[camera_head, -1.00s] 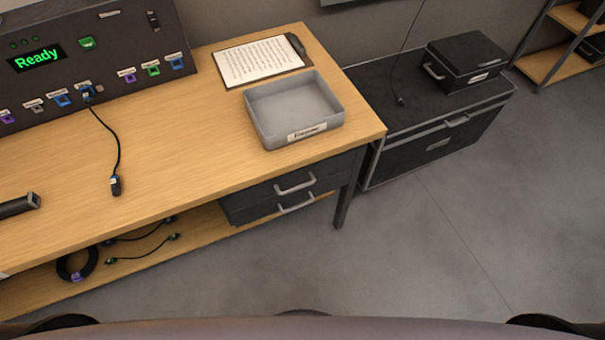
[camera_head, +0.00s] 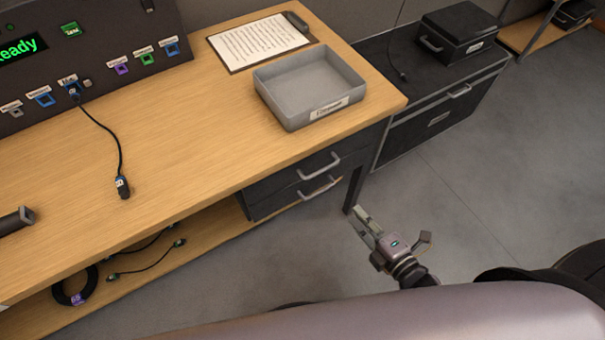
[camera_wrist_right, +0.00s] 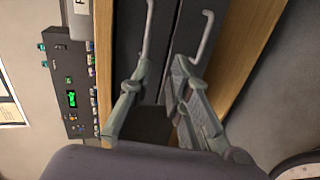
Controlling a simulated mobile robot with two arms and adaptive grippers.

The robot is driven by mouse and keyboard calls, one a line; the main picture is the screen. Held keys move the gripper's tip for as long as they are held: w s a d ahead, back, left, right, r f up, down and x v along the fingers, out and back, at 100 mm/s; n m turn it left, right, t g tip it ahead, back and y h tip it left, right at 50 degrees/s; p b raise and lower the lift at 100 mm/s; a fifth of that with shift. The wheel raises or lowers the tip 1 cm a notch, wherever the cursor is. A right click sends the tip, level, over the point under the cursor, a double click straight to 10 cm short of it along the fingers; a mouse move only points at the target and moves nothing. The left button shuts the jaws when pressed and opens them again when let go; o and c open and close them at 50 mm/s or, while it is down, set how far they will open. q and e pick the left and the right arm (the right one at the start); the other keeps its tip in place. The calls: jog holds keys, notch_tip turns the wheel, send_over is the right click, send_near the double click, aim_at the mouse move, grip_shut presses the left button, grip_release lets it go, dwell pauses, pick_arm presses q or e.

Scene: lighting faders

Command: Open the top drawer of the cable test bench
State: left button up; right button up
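The cable test bench (camera_head: 200,160) has two dark drawers under its right end, and both look closed. The top drawer (camera_head: 288,180) has a grey bar handle (camera_head: 318,166); the lower drawer's handle (camera_head: 318,188) is just below it. My right gripper (camera_head: 363,222) is in front of and to the right of the drawers, apart from them. In the right wrist view my right gripper (camera_wrist_right: 160,75) is open and empty. The top handle (camera_wrist_right: 148,30) and lower handle (camera_wrist_right: 206,35) show beyond its fingers in that sideways view. My left gripper is out of view.
A grey tray (camera_head: 283,109) and a clipboard (camera_head: 258,42) are on the bench top, with a tester panel (camera_head: 85,60) at the back left. Coiled cable (camera_head: 75,288) lies on the lower shelf. A black case (camera_head: 412,125) stands right. Floor before the drawers is clear.

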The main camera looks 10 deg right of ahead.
jog(key=r, duration=0.1)
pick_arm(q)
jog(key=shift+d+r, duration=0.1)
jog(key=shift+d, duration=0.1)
pick_arm(e)
send_near(320, 170)
jog(key=shift+n, duration=0.4)
jog(key=x, duration=1)
jog(key=shift+f, duration=0.3)
jog(key=shift+c, duration=0.4)
grip_shut()
